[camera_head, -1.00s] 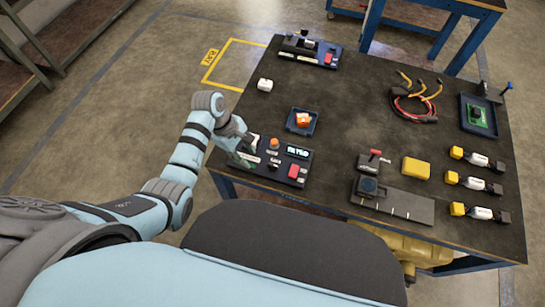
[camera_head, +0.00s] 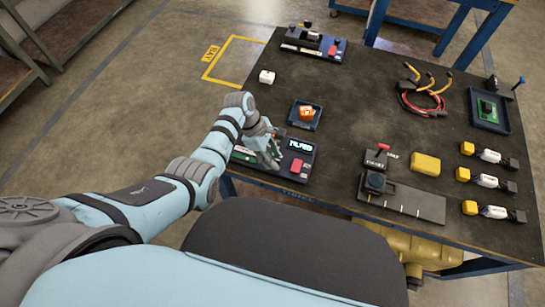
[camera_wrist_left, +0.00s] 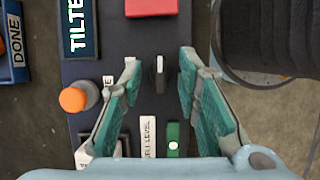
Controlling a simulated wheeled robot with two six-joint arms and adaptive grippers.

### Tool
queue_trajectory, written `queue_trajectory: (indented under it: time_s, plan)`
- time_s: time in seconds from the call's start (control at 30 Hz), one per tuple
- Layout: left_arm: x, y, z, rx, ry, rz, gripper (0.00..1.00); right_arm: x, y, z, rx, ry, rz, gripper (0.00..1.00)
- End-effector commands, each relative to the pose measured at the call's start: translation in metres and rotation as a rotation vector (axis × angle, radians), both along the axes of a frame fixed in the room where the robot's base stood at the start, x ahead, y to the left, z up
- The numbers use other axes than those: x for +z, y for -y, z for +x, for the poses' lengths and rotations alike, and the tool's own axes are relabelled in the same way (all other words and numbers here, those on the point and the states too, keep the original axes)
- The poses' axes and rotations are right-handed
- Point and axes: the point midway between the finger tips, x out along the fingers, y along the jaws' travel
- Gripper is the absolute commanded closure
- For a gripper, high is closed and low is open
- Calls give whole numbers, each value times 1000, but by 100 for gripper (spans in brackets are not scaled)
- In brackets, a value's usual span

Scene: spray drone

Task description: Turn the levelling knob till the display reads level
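The control panel (camera_head: 308,157) lies at the near left edge of the table. Its lit display (camera_head: 300,147) also shows in the left wrist view (camera_wrist_left: 77,24), where it reads "TILTED". A dark knob with a pale pointer line (camera_wrist_left: 160,68) lies between the fingertips of my left gripper (camera_wrist_left: 160,65). The green-padded fingers are apart, one on each side of the knob, with gaps visible. In the head view my left gripper (camera_head: 268,156) is over the panel and hides much of it. My right gripper is not in view.
The panel also carries a red block (camera_wrist_left: 151,7), an orange-topped button (camera_wrist_left: 75,98) and a green part (camera_wrist_left: 173,138). A blue tray (camera_head: 304,116) with an orange item stands just behind. A joystick box (camera_head: 376,158) and yellow block (camera_head: 425,164) stand to the right.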

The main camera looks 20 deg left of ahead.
Motion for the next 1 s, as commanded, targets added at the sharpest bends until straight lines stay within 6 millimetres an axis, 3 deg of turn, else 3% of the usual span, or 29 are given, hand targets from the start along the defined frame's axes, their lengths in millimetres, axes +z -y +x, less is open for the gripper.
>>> queue_trajectory:
  time_s: [0.1, 0.27, 0.3, 0.67, 1.0]
  plan:
    - [1, 0, 0, 0, 0, 0, 73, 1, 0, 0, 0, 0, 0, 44]
    - [1, 0, 0, 0, 0, 0, 99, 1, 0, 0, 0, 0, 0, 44]
    - [1, 0, 0, 0, 0, 0, 100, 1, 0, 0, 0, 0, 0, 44]
    - [1, 0, 0, -30, -2, 0, 100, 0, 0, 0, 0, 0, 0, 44]
    - [0, 0, 2, -218, -1, -1, 100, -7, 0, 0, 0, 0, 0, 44]
